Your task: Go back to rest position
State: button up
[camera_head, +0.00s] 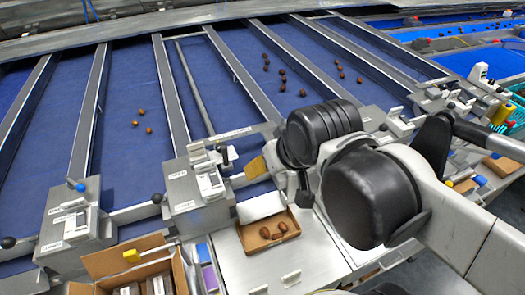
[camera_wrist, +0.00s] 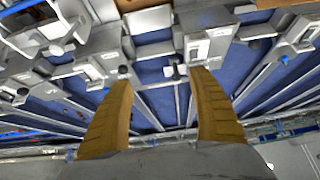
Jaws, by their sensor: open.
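My gripper shows in the wrist view (camera_wrist: 160,95) with two tan, ribbed fingers spread well apart and nothing between them. In the head view my arm reaches in from the right, and a tan fingertip (camera_head: 255,168) shows beside its black joint; the rest of the gripper is hidden behind the arm. A small open cardboard box (camera_head: 254,244) stands on the grey ledge below the arm, with several brown dates (camera_head: 272,233) in it. The gripper is above the lane ends, apart from the box.
Blue sorting lanes (camera_head: 130,90) with metal dividers run away from me, with scattered dates on some. Grey control boxes (camera_head: 197,190) with knobs line their near ends. A larger cardboard carton (camera_head: 105,262) stands at the lower left. Blue and teal bins (camera_head: 500,62) are at the far right.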

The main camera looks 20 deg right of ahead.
jog(key=shift+s+d+f, duration=0.2)
jog(key=shift+s+f, duration=0.5)
jog(key=shift+s, duration=0.1)
jog(key=shift+f, duration=0.15)
notch_tip(320, 180, down, 18)
jog(key=b, duration=1.7)
jog(key=shift+r+b, duration=0.25)
jog(key=shift+b, duration=0.1)
